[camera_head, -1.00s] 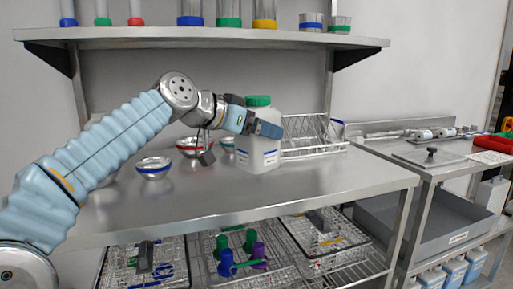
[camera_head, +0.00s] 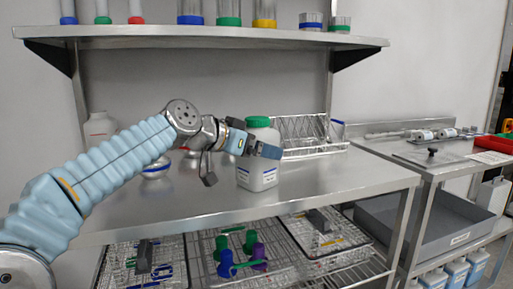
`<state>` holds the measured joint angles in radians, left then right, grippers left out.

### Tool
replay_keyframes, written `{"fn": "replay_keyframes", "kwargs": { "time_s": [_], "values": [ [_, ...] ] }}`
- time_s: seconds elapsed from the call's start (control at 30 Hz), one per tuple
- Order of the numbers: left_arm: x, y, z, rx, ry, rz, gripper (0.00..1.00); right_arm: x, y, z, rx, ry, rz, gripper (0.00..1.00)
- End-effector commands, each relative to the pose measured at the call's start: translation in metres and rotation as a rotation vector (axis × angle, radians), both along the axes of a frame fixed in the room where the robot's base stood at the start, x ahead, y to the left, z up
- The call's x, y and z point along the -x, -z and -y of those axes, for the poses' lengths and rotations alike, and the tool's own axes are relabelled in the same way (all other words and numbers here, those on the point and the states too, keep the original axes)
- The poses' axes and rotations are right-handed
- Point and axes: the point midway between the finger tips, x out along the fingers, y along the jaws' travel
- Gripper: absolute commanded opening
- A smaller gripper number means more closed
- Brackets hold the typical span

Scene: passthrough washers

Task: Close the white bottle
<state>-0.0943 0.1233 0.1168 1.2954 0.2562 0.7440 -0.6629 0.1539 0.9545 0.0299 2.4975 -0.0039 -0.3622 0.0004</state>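A white bottle (camera_head: 257,175) with a green cap (camera_head: 258,122) on its top stands upright, or nearly so, on the steel table, right of the middle. I cannot tell whether the cap is tight. My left gripper (camera_head: 256,148) reaches in from the left and is shut on the white bottle at its upper body. One dark blue finger crosses the bottle's front; the other finger is hidden behind it. My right gripper is not in view.
Behind my arm, another white bottle (camera_head: 99,129) and bowls, including a blue-rimmed one (camera_head: 155,170), are partly hidden. A wire rack (camera_head: 308,136) stands behind and right of the bottle. A shelf (camera_head: 210,36) hangs above. The table front (camera_head: 300,190) is clear.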

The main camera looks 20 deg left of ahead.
Motion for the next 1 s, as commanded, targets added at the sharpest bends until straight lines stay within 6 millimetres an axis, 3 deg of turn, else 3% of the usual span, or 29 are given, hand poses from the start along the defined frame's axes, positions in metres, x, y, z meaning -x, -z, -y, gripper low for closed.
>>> {"fn": "replay_keyframes", "kwargs": {
  "time_s": [0.27, 0.7, 1.0],
  "values": [
    [0.003, -0.006, -0.003, 0.0, -0.002, 0.002, 1.0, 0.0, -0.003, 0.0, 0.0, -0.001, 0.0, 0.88],
    [0.071, -0.038, -0.047, 0.001, -0.002, 0.002, 1.0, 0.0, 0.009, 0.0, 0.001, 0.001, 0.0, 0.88],
    [0.092, -0.049, -0.061, 0.0, 0.0, 0.0, 1.0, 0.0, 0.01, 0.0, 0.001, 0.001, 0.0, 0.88]
  ]
}}
